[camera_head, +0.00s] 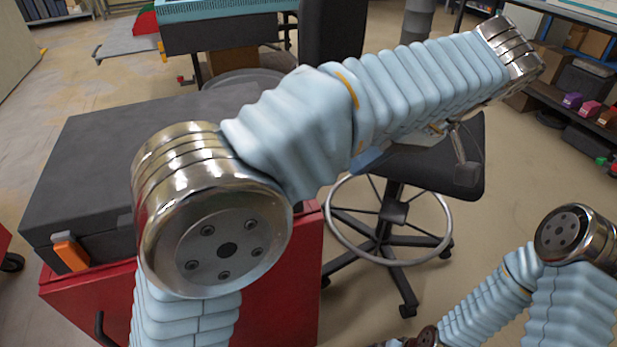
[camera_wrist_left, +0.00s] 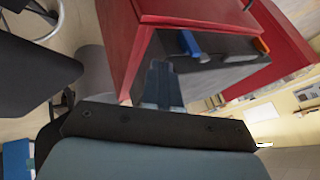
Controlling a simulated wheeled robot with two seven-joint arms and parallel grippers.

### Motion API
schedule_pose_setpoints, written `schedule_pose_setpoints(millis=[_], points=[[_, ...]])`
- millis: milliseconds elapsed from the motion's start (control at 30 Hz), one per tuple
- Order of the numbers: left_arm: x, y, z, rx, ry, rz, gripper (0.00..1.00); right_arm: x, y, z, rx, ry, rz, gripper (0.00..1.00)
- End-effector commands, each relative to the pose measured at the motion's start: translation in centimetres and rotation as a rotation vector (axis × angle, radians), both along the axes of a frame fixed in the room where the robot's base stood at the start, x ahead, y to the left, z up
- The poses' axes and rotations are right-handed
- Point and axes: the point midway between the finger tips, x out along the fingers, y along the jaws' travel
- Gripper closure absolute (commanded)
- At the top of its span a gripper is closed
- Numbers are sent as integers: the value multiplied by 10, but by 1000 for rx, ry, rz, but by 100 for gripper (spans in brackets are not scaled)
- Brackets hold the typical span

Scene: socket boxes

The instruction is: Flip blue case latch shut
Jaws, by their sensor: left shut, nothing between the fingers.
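My left gripper (camera_wrist_left: 161,66) is shut and empty, close to the blue latch in the picture, with a small gap. My right gripper is out of view.
The red cabinet (camera_head: 260,300) supports the case; it fills the upper wrist view (camera_wrist_left: 185,10). A dark swivel chair (camera_head: 400,170) with a foot ring stands right of the cabinet, behind my left arm. Shelves with boxes (camera_head: 580,85) stand at the far right.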

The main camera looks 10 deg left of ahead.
Motion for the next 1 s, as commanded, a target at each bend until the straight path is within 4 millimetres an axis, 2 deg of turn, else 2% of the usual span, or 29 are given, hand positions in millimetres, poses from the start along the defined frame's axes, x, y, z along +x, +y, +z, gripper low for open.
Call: schedule_pose_setpoints(millis=[367, 600, 933, 1000], points=[[0, 2, -3, 2, 2, 3, 100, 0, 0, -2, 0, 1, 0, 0], [1, 21, -28, 2, 4, 3, 100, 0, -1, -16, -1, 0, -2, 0], [4, 63, -83, 2, 3, 2, 100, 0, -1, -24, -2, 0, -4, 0], [-4, 73, -79, 0, 1, 2, 100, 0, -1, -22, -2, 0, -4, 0]])
